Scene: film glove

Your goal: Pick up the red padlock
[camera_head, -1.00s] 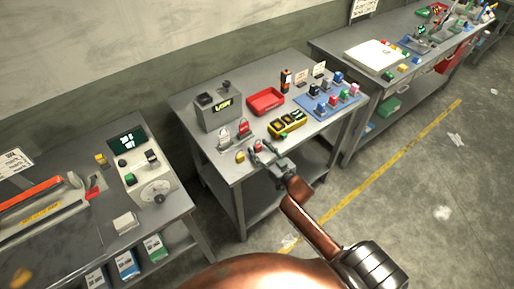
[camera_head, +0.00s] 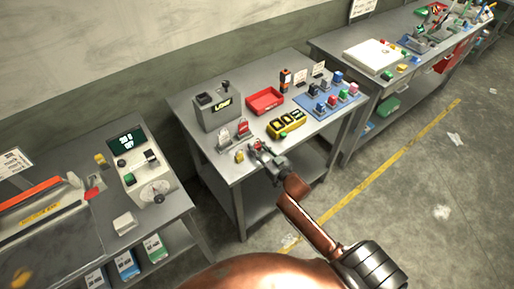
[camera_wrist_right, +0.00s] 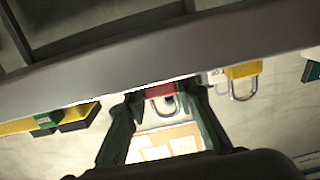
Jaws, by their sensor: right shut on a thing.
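The red padlock (camera_wrist_right: 162,91) shows between the two fingers of my right gripper (camera_wrist_right: 164,98) in the right wrist view, with its silver shackle visible. The fingers are shut on its sides. In the head view my right gripper (camera_head: 258,149) is at the front edge of the middle table (camera_head: 222,168), and the padlock there is mostly hidden by the fingers. I cannot tell whether it still touches the tabletop. My left gripper is not in view.
A yellow padlock (camera_head: 239,157) lies beside the gripper, also in the wrist view (camera_wrist_right: 243,72). A yellow case (camera_head: 286,124), red tray (camera_head: 265,101), grey box (camera_head: 213,110) and blue board (camera_head: 330,105) stand behind. Free floor lies to the right.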

